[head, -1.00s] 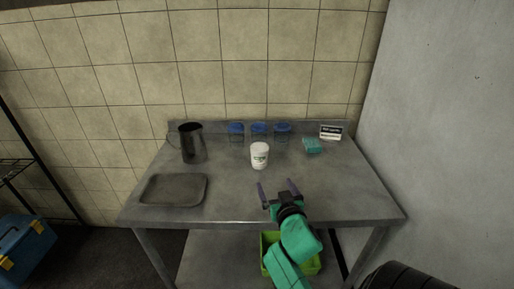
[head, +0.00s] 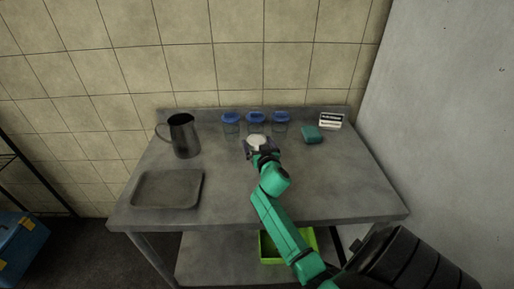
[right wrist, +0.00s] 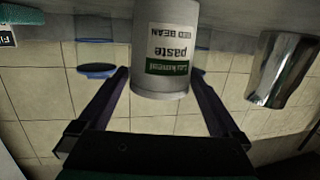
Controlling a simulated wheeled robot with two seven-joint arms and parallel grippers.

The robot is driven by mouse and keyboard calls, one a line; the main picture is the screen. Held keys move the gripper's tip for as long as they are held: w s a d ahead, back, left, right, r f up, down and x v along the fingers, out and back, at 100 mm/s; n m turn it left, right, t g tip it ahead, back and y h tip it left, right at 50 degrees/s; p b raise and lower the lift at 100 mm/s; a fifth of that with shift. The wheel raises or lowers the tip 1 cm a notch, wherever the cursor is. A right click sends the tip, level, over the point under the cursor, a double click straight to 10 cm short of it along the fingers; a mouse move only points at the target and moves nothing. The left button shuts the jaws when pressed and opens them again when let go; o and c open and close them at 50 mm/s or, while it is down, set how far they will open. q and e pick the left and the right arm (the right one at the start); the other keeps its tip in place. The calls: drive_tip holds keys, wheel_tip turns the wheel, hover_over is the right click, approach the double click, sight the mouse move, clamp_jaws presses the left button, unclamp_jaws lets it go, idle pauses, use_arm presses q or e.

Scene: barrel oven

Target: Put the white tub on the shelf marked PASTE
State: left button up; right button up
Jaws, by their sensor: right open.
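The white tub (head: 257,139) stands on the steel table, in front of the blue-lidded jars. In the right wrist view the tub (right wrist: 167,48) shows upside down, with a green and white label that reads "paste". My right gripper (head: 259,148) is open at the tub. In the head view the gripper hides the tub's lower part. My left gripper is out of view. No shelf marked PASTE can be made out.
Three blue-lidded jars (head: 256,118) stand behind the tub. A metal pitcher (head: 184,137) and a grey tray (head: 168,189) are on the left. A teal block (head: 312,134) and a small sign (head: 331,121) are on the right. A green bin (head: 268,248) sits below.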

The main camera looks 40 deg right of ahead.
drive_tip(key=shift+w+d+f, duration=0.25)
drive_tip(key=shift+w+d, duration=0.05)
drive_tip(key=shift+w, duration=0.35)
drive_tip(key=shift+s+r, duration=0.1)
drive_tip(key=c, duration=1.3)
clamp_jaws()
drive_tip(key=shift+r, duration=0.15)
